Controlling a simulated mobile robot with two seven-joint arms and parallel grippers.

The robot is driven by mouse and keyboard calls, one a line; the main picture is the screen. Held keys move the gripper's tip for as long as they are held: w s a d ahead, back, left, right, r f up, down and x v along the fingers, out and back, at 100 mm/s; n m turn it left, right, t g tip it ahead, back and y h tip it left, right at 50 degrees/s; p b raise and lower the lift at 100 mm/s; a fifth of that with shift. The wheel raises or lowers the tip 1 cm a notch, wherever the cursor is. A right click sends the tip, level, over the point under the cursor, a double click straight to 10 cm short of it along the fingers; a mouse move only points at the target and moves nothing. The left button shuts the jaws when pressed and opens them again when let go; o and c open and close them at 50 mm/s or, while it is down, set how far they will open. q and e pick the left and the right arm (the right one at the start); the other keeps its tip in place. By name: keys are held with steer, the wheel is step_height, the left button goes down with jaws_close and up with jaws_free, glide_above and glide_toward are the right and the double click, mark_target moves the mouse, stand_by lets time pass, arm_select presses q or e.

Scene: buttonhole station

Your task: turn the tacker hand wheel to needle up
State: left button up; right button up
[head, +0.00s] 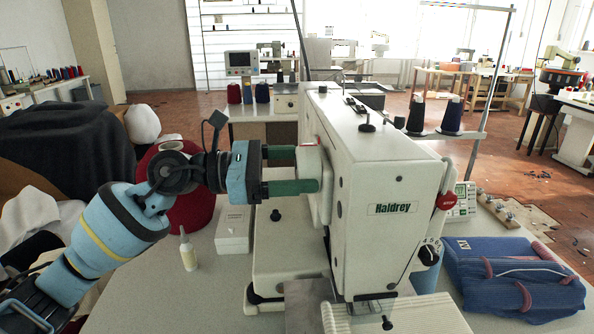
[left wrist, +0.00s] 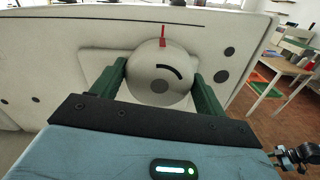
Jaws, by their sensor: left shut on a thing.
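The white tacker machine (head: 385,170), marked Haldrey, stands upright on the table. Its round pale hand wheel (head: 308,160) is on the left side of the machine and partly hidden by my fingers. The left wrist view shows the wheel (left wrist: 160,74) face on, with a dark curved mark near its upper right. A red pointer (left wrist: 163,36) stands on the housing at the wheel's top. My left gripper (head: 306,170) comes from the left, its green fingers shut on either side of the wheel; it also shows in the left wrist view (left wrist: 160,88). My right gripper is not in view.
A white box (head: 234,231) and a small bottle (head: 188,250) stand on the table below my left arm. Dark thread cones (head: 451,115) stand behind the machine. Folded blue garments (head: 512,278) lie at the right. A dark cloth heap (head: 65,145) is at the left.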

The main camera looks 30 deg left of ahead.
arm_select(q)
steer(key=o, duration=1)
steer(key=shift+c, duration=0.2)
steer(key=shift+a, duration=0.1)
steer(key=b+v, duration=0.2)
steer(key=v, duration=0.5)
steer(key=shift+s+a+b, duration=0.25)
steer(key=shift+s+b, duration=0.05)
steer(key=shift+b, duration=0.05)
steer(key=shift+r, duration=0.1)
